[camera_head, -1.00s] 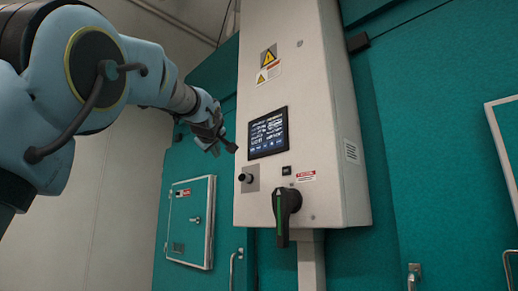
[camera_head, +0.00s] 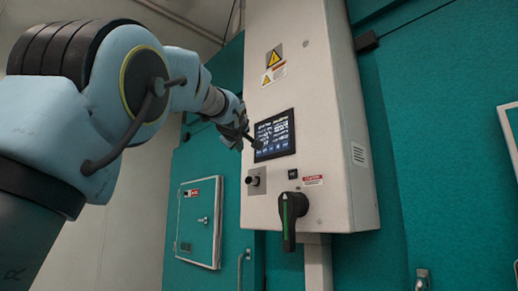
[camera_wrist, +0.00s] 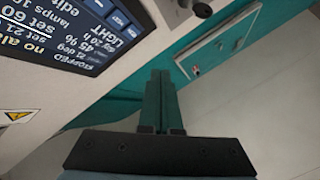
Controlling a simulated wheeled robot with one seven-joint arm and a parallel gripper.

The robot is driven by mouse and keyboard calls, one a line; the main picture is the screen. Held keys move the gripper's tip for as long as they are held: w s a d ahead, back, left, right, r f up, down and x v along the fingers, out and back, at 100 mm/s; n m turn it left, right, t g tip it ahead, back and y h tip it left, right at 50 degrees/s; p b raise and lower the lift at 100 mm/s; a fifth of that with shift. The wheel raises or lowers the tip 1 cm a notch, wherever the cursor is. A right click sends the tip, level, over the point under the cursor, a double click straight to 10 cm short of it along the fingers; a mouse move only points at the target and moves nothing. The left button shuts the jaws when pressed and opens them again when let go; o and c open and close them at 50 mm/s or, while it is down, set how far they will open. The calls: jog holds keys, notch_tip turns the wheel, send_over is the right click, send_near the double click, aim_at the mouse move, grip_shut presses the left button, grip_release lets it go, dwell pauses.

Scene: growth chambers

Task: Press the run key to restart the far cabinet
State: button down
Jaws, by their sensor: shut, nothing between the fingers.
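The cabinet's screen (camera_head: 274,134) is a dark lit panel on a tall light-grey control box (camera_head: 318,100). A row of small keys runs along its lower edge; which one is the run key cannot be read. In the wrist view the screen (camera_wrist: 75,35) is upside down at the upper left, with "STOPPED", "LIGHT" and "45 %" legible and blue keys at its edge. My gripper (camera_head: 250,139) is shut and empty, its tips at the screen's left edge; contact cannot be told. In the wrist view my gripper (camera_wrist: 161,76) points beside the screen, over the gap past the box edge.
Below the screen are a dark knob (camera_head: 253,180) and a black rotary handle (camera_head: 290,215) with a green stripe, both sticking out. A small white-framed teal door (camera_head: 197,222) is at lower left. Teal cabinet walls (camera_head: 430,150) stand behind.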

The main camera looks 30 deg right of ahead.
jog(key=shift+w+d+p, duration=0.2)
jog(key=shift+d+p, duration=0.2)
jog(key=shift+d, duration=0.5)
jog(key=shift+w+d+p, duration=0.15)
jog(key=shift+d+p, duration=0.2)
jog(key=shift+d, duration=0.5)
jog(key=shift+w+d+p, duration=0.2)
jog(key=shift+d+p, duration=0.2)
jog(key=shift+d, duration=0.5)
jog(key=shift+d, duration=0.1)
jog(key=shift+d, duration=0.3)
jog(key=shift+w+d, duration=0.1)
jog(key=shift+d, duration=0.2)
dwell(0.5)
dwell(0.3)
jog(key=shift+a+f+b, duration=0.1)
jog(key=shift+a+b, duration=0.3)
jog(key=shift+b, duration=0.05)
jog(key=shift+a, duration=0.3)
jog(key=shift+a+b, duration=0.15)
jog(key=shift+b, duration=0.2)
